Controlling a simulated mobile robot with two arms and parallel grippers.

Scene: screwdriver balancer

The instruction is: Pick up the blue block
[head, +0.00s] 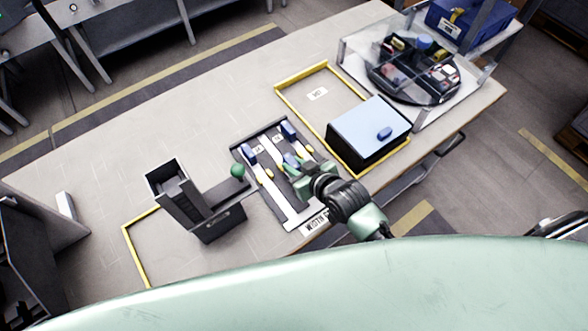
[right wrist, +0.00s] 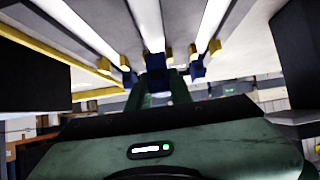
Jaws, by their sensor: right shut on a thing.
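A dark fixture (head: 240,157) with white rails lies on the table, with small blue blocks and yellow pieces along it. One blue block (head: 248,151) is on the left rail and another (head: 289,130) is at the far end of the right rail. My right gripper (head: 297,166) is over the fixture, shut on the middle blue block (right wrist: 155,61), which is partly hidden by the fingers. In the right wrist view, other blue blocks show on both sides of it. I cannot tell whether the held block still touches its rail. My left gripper is not in view.
A black box with a light blue top (head: 368,125) stands right of the fixture inside a yellow-edged area (head: 300,78). A clear case (head: 415,75) stands at the far right.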

